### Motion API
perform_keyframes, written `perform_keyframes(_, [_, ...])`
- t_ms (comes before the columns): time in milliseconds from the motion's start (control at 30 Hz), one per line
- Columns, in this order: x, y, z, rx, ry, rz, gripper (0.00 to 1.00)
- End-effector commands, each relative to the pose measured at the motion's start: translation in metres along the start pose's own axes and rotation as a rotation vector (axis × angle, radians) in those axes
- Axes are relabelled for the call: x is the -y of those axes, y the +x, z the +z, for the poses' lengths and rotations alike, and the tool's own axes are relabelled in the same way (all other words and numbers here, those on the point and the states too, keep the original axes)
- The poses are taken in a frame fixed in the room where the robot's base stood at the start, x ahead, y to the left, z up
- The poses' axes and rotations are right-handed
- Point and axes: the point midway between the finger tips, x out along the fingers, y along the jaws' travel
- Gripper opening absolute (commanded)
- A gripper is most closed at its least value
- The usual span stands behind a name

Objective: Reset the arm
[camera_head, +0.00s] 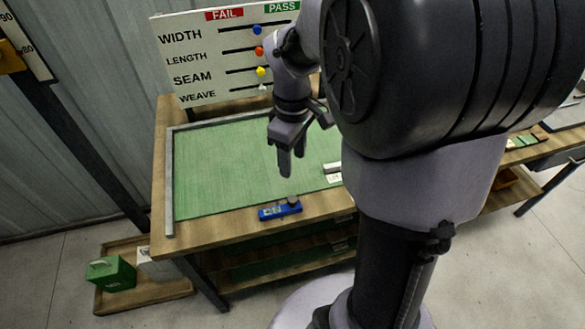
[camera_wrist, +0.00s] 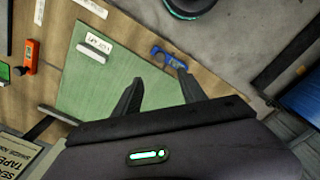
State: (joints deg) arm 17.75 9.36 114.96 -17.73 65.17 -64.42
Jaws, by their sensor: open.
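My gripper (camera_head: 290,165) hangs over the green mat (camera_head: 222,165) on the wooden table, fingers pointing down. It is open and holds nothing. In the wrist view my gripper (camera_wrist: 158,88) shows two spread dark fingers with the green mat (camera_wrist: 90,85) beneath them. A small blue tool (camera_head: 280,210) lies at the table's front edge, below my gripper in the head view. The blue tool (camera_wrist: 168,57) also shows beyond the fingertips in the wrist view. My own arm hides part of the table's right side in the head view.
A board (camera_head: 190,60) with FAIL and PASS columns and coloured sliders stands at the table's back. A white labelled block (camera_head: 333,172) lies on the mat's right side. A green box (camera_head: 112,273) sits in a floor tray at left. An orange device (camera_wrist: 29,57) lies on the wood.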

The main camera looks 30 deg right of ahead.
Motion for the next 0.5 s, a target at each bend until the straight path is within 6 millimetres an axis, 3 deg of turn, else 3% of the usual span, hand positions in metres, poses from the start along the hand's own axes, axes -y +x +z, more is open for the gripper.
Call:
perform_keyframes(33, [0.0, -0.012, 0.0, 0.0, 0.0, 0.0, 0.49])
perform_keyframes(133, [0.0, -0.021, 0.0, 0.0, -0.001, 0.0, 0.49])
perform_keyframes(500, [0.0, -0.023, 0.0, 0.0, -0.001, -0.001, 0.49])
